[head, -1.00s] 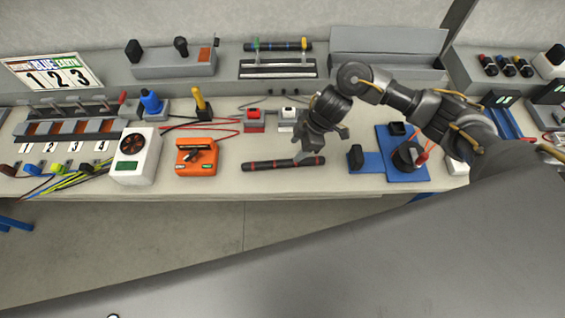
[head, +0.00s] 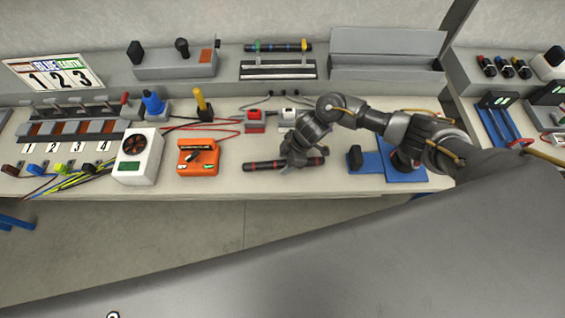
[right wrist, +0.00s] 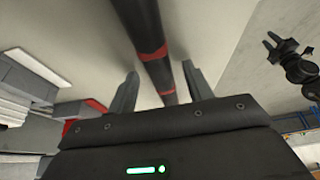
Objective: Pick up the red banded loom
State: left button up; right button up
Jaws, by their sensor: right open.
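The red banded loom (head: 262,165) is a dark tube with red bands. It lies left to right near the front edge of the bench in the head view. My right gripper (head: 293,162) is low over its right half and hides part of it. In the right wrist view the loom (right wrist: 152,55) runs between the two spread fingers of my right gripper (right wrist: 160,88). The gripper is open; I cannot tell whether a finger touches the loom. A dark two-pronged shape (right wrist: 290,60), perhaps my left gripper, shows small at the right wrist view's upper right.
An orange device (head: 197,157) and a white box with a fan (head: 138,157) stand left of the loom. A blue plate with a black block (head: 355,157) is to its right. Red and white connectors (head: 254,121) sit behind. A similar tube (head: 275,47) rests on the back rack.

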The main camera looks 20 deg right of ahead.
aim_at(280, 162)
jog(key=shift+c, duration=0.3)
grip_shut()
jog(key=shift+r, duration=0.15)
jog(key=shift+r, duration=0.25)
notch_tip(280, 162, up, 2)
jog(key=shift+r, duration=0.2)
jog(key=s+d+r, duration=0.7)
jog(key=s+r, duration=0.2)
jog(key=s, duration=0.3)
jog(key=shift+r+b, duration=0.4)
jog(key=shift+b, duration=0.05)
